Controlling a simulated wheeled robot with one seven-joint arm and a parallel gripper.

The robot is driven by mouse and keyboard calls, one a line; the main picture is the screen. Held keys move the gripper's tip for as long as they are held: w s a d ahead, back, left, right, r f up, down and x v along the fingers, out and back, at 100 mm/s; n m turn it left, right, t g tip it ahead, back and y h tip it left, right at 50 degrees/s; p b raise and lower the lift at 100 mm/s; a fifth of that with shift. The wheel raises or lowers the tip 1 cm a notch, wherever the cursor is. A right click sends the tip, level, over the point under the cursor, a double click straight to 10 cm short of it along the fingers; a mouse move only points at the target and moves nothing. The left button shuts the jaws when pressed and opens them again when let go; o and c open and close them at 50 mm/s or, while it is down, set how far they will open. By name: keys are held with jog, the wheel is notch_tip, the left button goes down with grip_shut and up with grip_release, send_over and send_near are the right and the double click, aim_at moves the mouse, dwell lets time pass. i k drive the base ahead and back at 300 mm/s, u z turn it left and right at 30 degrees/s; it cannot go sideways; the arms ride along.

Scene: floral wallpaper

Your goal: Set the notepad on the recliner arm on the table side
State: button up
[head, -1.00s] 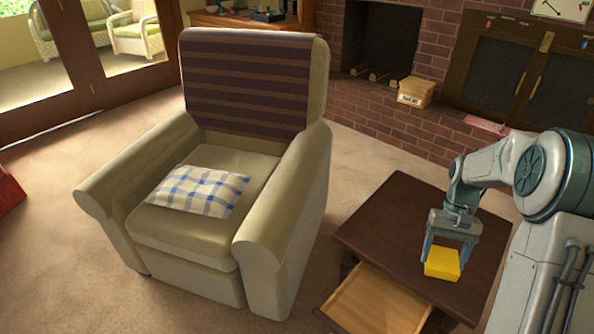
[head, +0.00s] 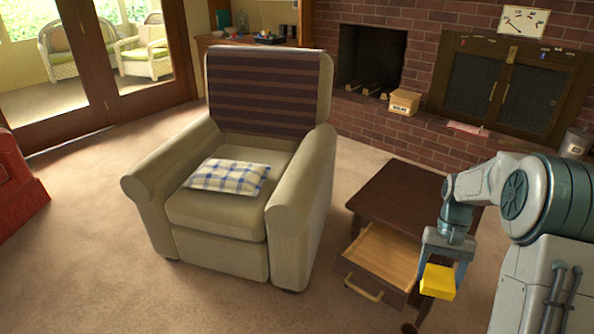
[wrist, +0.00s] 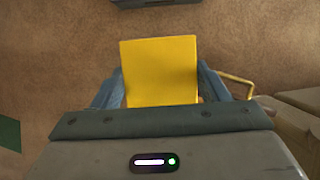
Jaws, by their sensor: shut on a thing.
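My gripper (head: 440,272) is shut on the yellow notepad (head: 437,283), at the front right corner of the side table (head: 397,190). In the wrist view the notepad (wrist: 160,70) sits between the two blue fingers, with carpet beyond it. The beige recliner (head: 228,210) stands left of the table. Its arm on the table side (head: 305,170) is bare, and the gripper is to the right of and apart from it. A blue-and-white checked pillow (head: 228,177) lies on the seat, and a dark striped cover (head: 270,95) hangs over the backrest.
The table's drawer (head: 385,254) is pulled open toward the front, with its handle (head: 363,288) sticking out between the recliner and my gripper. A red piece of furniture (head: 20,195) stands at the far left. Carpet in front of the recliner is clear.

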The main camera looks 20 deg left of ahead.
aim_at(299, 170)
jog(key=z, duration=0.2)
jog(key=k, duration=0.15)
jog(key=u, duration=1.4)
jog(key=i, duration=0.7)
jog(key=u, duration=0.4)
jog(key=i, duration=0.95)
jog(key=z, duration=1)
jog(key=i, duration=0.4)
jog(key=z, duration=0.5)
